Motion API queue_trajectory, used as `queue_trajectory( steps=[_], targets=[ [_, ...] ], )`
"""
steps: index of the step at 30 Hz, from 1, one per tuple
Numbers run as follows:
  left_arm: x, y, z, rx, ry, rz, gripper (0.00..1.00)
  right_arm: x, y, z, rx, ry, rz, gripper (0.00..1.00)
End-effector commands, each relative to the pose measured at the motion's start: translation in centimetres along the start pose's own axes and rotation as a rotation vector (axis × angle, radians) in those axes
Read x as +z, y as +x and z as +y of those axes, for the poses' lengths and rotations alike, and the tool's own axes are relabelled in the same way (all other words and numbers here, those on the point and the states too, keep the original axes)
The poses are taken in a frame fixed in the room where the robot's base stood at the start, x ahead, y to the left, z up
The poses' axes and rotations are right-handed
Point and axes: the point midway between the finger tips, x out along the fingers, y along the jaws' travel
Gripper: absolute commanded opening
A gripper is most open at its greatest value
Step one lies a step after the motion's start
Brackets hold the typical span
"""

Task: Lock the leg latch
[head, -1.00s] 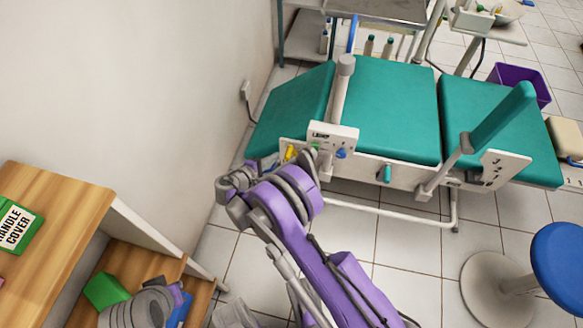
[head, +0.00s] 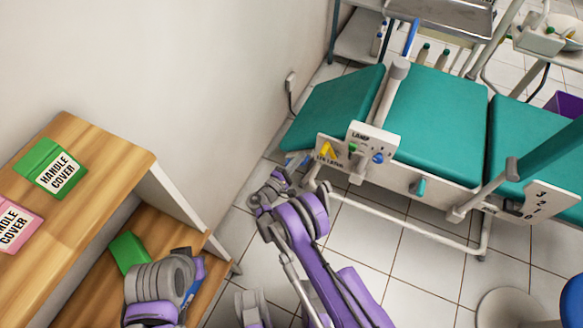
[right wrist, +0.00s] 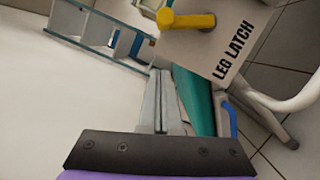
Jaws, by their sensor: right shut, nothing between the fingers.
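The yellow leg latch lever (head: 327,151) is on the white panel labelled LEG LATCH (head: 330,164), at the left end of the green dental chair's near side. In the right wrist view the lever (right wrist: 187,20) is at the top, left of the lettering. My right gripper (head: 283,178) is below and left of the latch in the head view.
A panel with a green and a blue knob (head: 378,158) is right of the latch. A teal knob (head: 418,187) is farther right. A wooden shelf (head: 110,160) with handle-cover boxes stands at the left by the wall. Open tiled floor (head: 360,235) lies in front of the chair.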

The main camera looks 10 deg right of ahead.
Motion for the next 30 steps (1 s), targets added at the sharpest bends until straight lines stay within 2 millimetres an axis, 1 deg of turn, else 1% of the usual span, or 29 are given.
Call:
queue_trajectory(
  steps=[1,3,7,12,25,30],
  targets=[
    [0.1,0.2,0.0,0.0,0.0,-0.001,0.0,0.1,1.1,-0.1,-0.001,-0.001,-0.003,0.0],
    [0.1,0.3,0.0,0.0,0.0,-0.001,0.0,0.2,2.3,-0.1,-0.001,0.0,-0.002,0.0],
    [0.1,0.3,0.0,0.0,0.0,-0.001,0.0,2.4,2.5,0.0,-0.001,0.001,-0.001,0.0],
    [0.1,0.3,0.0,0.0,0.0,-0.001,0.0,3.7,2.8,0.1,0.0,0.001,0.001,0.0],
    [0.1,0.3,0.0,0.0,0.0,-0.001,0.0,3.9,2.8,0.1,-0.001,0.003,0.0,0.0],
    [0.1,0.3,0.0,0.0,0.0,-0.001,0.0,4.2,2.9,0.2,-0.008,0.032,0.0,0.0]
  ],
)
